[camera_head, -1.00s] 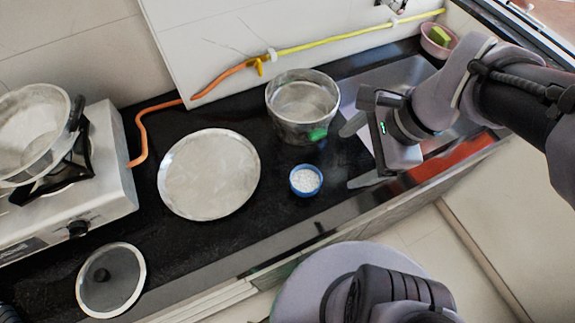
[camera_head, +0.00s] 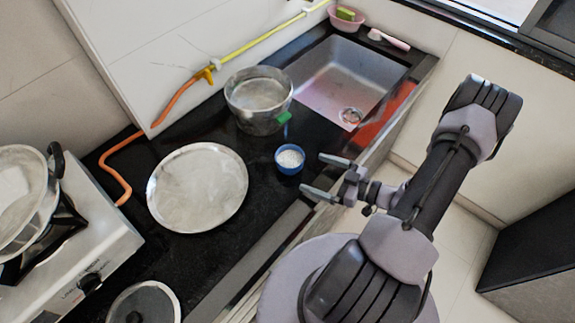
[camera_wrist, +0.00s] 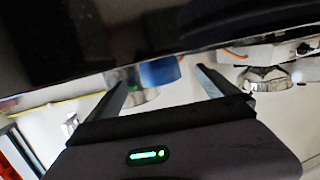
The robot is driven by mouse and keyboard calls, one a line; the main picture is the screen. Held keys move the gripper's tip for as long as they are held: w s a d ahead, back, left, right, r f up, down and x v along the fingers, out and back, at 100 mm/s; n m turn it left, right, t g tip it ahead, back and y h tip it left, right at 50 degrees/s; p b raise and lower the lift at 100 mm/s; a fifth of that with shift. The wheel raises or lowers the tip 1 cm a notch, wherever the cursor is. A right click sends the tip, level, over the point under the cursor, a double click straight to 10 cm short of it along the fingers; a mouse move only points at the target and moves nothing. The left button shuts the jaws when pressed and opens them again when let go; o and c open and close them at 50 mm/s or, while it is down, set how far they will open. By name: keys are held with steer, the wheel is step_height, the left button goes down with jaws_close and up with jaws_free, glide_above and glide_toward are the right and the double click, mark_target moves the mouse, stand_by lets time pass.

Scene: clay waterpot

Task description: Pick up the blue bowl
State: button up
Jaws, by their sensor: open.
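The blue bowl (camera_head: 289,159) holds white contents and stands upright on the black counter, near its front edge. My gripper (camera_head: 312,175) is open and empty, just right of the bowl, its two fingers pointing left toward it. A small gap shows between the fingertips and the bowl. In the wrist view the blue bowl (camera_wrist: 159,72) shows between the two open fingers (camera_wrist: 163,85), beyond their tips. Its far side is hidden there.
A metal pot (camera_head: 259,105) with a green patch stands just behind the bowl. A round metal plate (camera_head: 198,188) lies to the left. A stove (camera_head: 70,250) is farther left, with a glass lid (camera_head: 145,305) in front. A sink (camera_head: 345,85) lies at the back right.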

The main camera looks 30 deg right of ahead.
mark_target(280, 159)
steer(key=b+x, duration=0.3)
steer(key=x, duration=0.7)
steer(key=shift+w+d+f+b, duration=0.15)
steer(key=shift+b, duration=0.15)
steer(key=c, duration=1.6)
